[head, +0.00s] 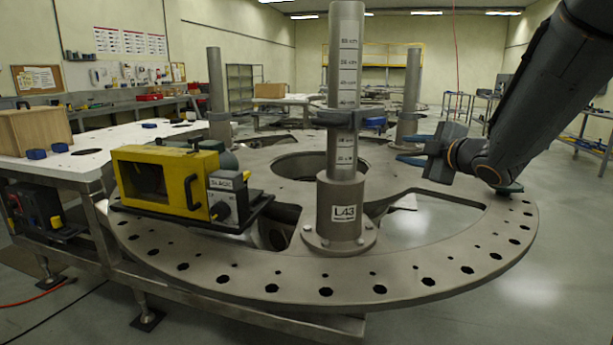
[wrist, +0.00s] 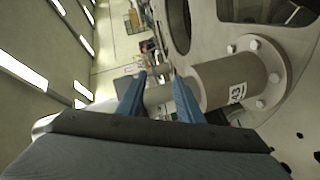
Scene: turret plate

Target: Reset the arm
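My gripper (head: 406,150) is at the right of the grey L43 post (head: 342,205) in the head view, with its fingers pointing left towards the post. In the wrist view my gripper (wrist: 156,90) shows two blue fingers held apart. Part of the post shows between and beyond them, and no held object is seen. The post's labelled base (wrist: 232,82) lies to the right of the fingers there. My dark arm comes in from the upper right of the head view.
The post stands on a large round metal plate (head: 408,290) with holes along its rim. A dark collar (head: 340,118) sits around the post. A yellow box (head: 165,184) on a black tray is left of it. Open floor (head: 560,270) lies to the right.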

